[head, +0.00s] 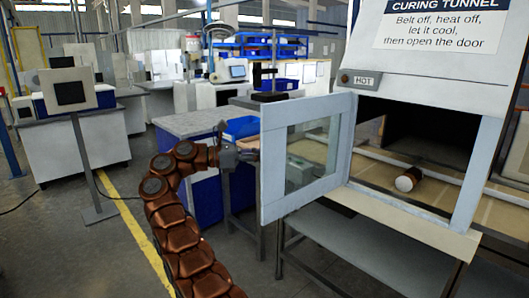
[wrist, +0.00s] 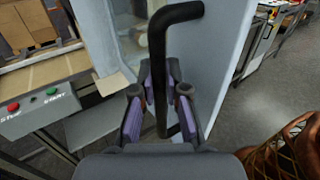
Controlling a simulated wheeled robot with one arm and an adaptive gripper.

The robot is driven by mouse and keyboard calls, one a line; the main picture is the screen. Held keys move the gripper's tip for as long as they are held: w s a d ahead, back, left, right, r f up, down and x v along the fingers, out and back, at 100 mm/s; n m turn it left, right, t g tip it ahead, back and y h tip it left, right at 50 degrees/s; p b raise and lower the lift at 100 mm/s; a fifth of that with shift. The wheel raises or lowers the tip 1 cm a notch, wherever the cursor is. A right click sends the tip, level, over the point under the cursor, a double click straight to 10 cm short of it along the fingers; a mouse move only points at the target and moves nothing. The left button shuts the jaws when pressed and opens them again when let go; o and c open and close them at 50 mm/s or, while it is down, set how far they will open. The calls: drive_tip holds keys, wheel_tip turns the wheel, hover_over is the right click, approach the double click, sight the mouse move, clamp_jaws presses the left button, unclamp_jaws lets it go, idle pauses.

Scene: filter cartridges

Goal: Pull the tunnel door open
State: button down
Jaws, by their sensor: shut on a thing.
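The tunnel door (head: 270,172), a pale frame with a glass pane, stands swung well out to the left of the curing tunnel (head: 430,62), leaving its opening uncovered. In the wrist view the door (wrist: 212,55) carries a black bar handle (wrist: 158,60). My gripper (wrist: 160,88) is shut on this handle, with a purple-sided finger on each side of the bar. In the head view my gripper (head: 238,155) is at the door's outer left edge; the handle is hidden there. A white and brown cartridge (head: 408,180) lies on the tan belt (head: 380,172) inside the opening.
A HOT label (head: 367,80) is above the opening. The wrist view shows a control box (wrist: 45,100) with red and green buttons at left. A bench (head: 190,125) with a blue bin (head: 240,128) stands behind my gripper and the door.

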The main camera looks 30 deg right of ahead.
drive_tip(key=shift+d, duration=0.2)
drive_tip(key=c, duration=1.4)
unclamp_jaws()
drive_tip(key=shift+d, duration=0.1)
drive_tip(key=shift+o, duration=1.1)
drive_tip(key=shift+a, duration=0.25)
